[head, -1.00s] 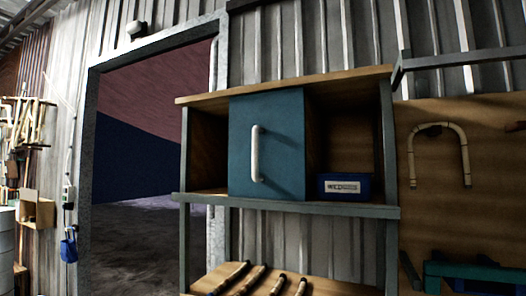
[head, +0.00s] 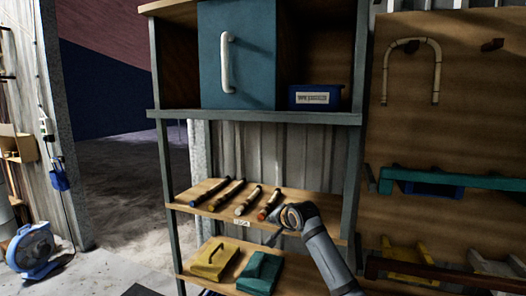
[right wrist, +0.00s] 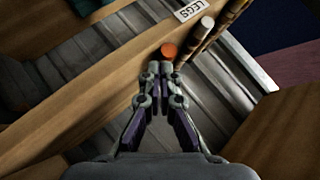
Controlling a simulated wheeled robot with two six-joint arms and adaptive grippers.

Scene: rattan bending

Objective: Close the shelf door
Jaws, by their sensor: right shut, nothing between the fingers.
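The shelf door (head: 262,55) is a teal panel with a white vertical handle (head: 227,62). It stands in the upper compartment of the shelf (head: 250,116), with open gaps to its left and right. My right gripper (head: 272,238) is well below the door, in front of the middle board, near the right end of the row of rods. It is apart from the door and handle. In the right wrist view its fingers (right wrist: 160,70) are together and empty, near an orange rod end (right wrist: 169,50). My left gripper is not in view.
A blue labelled box (head: 318,97) sits right of the door. Several rods (head: 230,192) lie on the middle board (head: 330,215). Yellow (head: 212,258) and teal (head: 258,272) blocks lie on the lower board. A blue fan (head: 32,250) stands at the left.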

